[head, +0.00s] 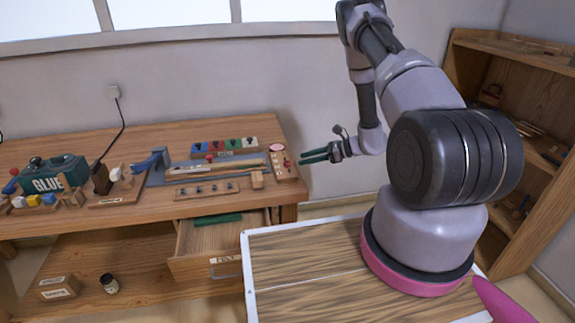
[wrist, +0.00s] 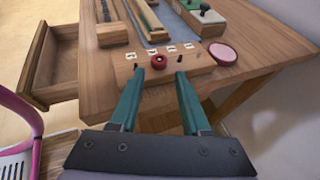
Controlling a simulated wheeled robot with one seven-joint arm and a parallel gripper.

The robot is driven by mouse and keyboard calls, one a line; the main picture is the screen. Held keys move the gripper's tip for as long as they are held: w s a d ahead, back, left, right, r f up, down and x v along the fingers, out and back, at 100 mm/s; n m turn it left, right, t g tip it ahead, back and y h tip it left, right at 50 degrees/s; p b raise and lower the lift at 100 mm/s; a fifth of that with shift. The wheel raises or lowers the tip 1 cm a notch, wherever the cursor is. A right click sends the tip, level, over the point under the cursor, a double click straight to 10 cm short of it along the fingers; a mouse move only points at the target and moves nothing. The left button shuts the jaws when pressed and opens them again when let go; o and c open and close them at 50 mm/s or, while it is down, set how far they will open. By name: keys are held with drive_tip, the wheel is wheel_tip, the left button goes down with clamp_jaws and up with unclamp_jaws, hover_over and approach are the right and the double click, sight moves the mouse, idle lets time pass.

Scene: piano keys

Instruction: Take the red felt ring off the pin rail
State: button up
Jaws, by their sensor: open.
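The red felt ring (wrist: 158,62) sits around a pin on the wooden pin rail (wrist: 203,63) in the wrist view. Dark pins stand on either side of it, with small white labels behind. The rail (head: 284,173) also shows at the bench's right end in the head view; the ring is too small to make out surely there. My gripper (wrist: 158,76) is open and empty, its two green fingers pointing at the rail with the ring between their lines. In the head view my gripper (head: 303,157) is just right of the rail, apparently past the bench edge.
A pink round pad (wrist: 223,54) lies by the rail's right end in the wrist view. A drawer (head: 213,240) stands open below the bench (head: 145,138). A row of coloured blocks (head: 224,145) lies behind; a glue box (head: 55,178) is far left.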

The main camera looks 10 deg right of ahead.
sight(288, 163)
drive_tip(key=x, duration=0.5)
drive_tip(key=shift+f, duration=0.1)
drive_tip(key=shift+a, duration=0.1)
clamp_jaws()
